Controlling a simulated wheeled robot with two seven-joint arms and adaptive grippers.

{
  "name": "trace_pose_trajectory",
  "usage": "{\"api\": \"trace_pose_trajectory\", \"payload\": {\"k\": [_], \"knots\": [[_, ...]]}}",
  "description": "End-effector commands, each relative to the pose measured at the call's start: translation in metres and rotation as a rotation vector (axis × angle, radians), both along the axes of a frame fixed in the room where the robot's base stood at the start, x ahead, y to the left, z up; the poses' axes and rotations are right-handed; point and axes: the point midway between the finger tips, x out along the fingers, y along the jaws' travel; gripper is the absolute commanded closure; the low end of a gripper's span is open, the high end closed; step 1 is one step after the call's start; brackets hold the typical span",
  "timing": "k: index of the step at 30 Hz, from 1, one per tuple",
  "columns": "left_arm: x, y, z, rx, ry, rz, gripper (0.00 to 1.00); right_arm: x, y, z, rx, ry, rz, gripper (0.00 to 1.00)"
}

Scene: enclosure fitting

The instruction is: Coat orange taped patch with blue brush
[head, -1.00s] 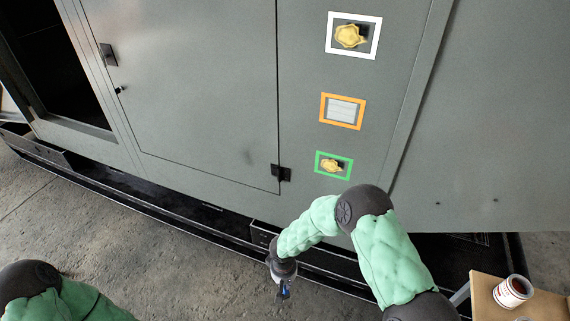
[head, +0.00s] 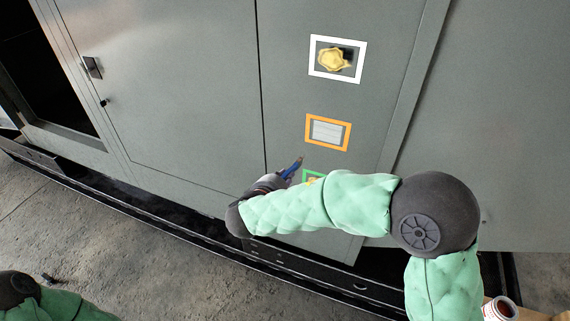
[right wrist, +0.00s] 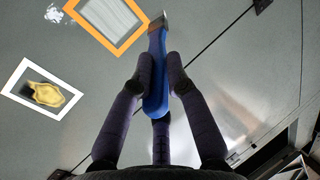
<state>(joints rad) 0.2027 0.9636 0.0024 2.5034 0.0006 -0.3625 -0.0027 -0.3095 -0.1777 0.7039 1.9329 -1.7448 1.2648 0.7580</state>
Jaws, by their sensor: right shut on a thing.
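The orange taped patch (head: 328,132) is a square of orange tape around a pale grey, streaked area on the cabinet wall. It also shows at the top of the right wrist view (right wrist: 108,20). My right gripper (right wrist: 160,72) is shut on the blue brush (right wrist: 157,85), whose tip points away from the fingers. In the head view the blue brush (head: 292,168) is below and left of the orange patch, apart from it in the picture. In the right wrist view its tip overlaps the orange tape's corner; contact cannot be told. My left gripper is not in view.
A white-taped square (head: 336,59) with a yellow blob is above the orange one. A green-taped square (head: 310,177) is below, partly hidden by my right arm. A can (head: 500,309) stands at lower right. A door handle (head: 92,67) sticks out at left.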

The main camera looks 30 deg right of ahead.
Motion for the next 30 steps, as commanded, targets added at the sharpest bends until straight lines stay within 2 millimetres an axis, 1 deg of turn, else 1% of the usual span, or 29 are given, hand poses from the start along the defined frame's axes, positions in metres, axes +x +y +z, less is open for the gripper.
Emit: {"api": "trace_pose_trajectory", "payload": {"k": [1,3,6,11,21,30], "knots": [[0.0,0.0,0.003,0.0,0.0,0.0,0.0,0.0,0.0,0.014,-0.016,-0.015,0.006,1.0],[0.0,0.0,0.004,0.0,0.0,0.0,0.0,-0.001,0.0,0.026,-0.034,-0.028,0.012,1.0],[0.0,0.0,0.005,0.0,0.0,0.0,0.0,-0.001,-0.001,0.036,-0.046,-0.039,0.013,1.0],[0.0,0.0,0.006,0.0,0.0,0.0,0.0,0.003,-0.006,0.038,-0.051,-0.04,0.013,1.0],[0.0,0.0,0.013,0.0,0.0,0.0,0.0,0.023,-0.031,0.037,-0.049,-0.038,0.012,1.0],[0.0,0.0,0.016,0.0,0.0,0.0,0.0,0.036,-0.045,0.037,-0.048,-0.039,0.013,1.0]]}}
